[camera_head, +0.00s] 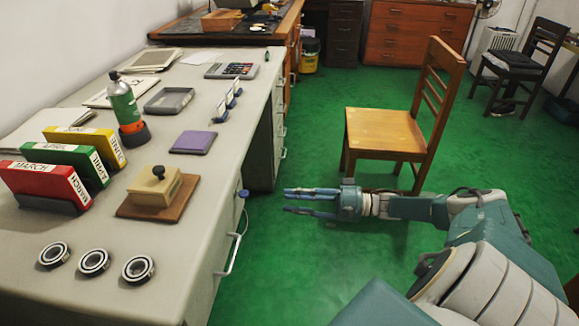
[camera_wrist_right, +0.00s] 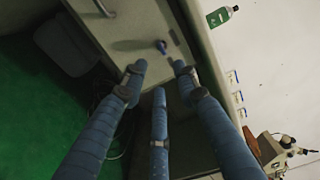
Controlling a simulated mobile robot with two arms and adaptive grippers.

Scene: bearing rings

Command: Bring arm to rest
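My right gripper (camera_head: 312,200) reaches in from the right in the head view. It is off the desk, over the green floor beside the drawers. In the right wrist view its blue fingers (camera_wrist_right: 158,95) are spread apart with nothing between them. My left gripper is in neither view. Three bearing rings lie in a row on the near part of the desk: the left ring (camera_head: 54,254), the middle ring (camera_head: 94,262) and the right ring (camera_head: 139,268). They are apart from the gripper.
The grey desk (camera_head: 210,180) fills the left side. A wooden block on a brown board (camera_head: 150,210), binders (camera_head: 70,160) and a green bottle (camera_head: 123,103) stand on it. A wooden chair (camera_head: 385,130) stands behind my right arm. Green floor (camera_head: 290,260) is clear around the gripper.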

